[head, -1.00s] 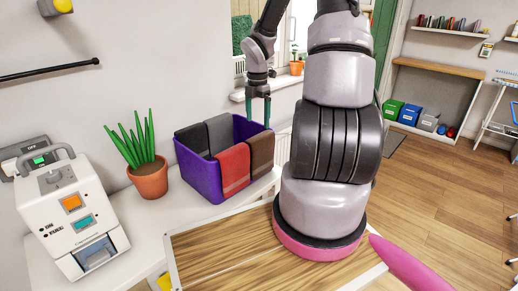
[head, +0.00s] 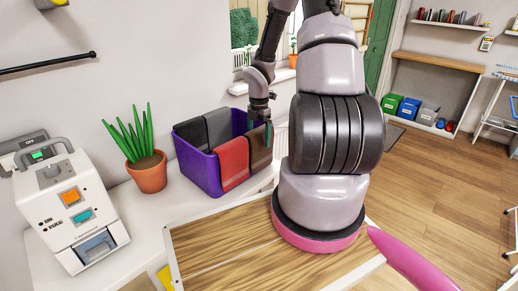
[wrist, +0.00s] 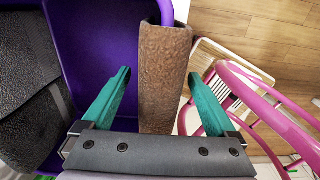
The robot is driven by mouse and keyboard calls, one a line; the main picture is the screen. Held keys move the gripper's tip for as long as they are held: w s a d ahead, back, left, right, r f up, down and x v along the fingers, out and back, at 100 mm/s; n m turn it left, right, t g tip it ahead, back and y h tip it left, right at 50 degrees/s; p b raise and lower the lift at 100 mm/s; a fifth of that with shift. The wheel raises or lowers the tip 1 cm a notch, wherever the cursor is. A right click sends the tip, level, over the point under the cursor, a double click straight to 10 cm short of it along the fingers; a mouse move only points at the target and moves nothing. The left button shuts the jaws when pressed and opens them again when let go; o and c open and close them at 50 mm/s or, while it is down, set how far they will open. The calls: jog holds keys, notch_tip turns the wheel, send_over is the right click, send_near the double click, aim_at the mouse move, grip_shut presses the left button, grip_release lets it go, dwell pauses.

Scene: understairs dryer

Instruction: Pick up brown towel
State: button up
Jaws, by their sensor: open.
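The brown towel (head: 260,149) hangs over the right front rim of a purple bin (head: 200,172), beside a red towel (head: 234,162). In the wrist view the brown towel (wrist: 163,75) runs down the middle, draped over the bin's wall. My gripper (wrist: 160,95) is open, with one green finger on each side of the towel. The left finger is over the inside of the bin and the right finger is outside it. A gap shows between each finger and the towel. In the head view my gripper (head: 259,132) is at the towel's top edge, partly hidden.
Dark grey towels (head: 218,126) hang on the bin's back left side. A potted plant (head: 150,172) and a white machine (head: 70,210) stand to the left on the white counter. A pink chair (wrist: 265,105) is to the right in the wrist view.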

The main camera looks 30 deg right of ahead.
grip_shut()
notch_tip(320, 180, up, 28)
dwell(0.8)
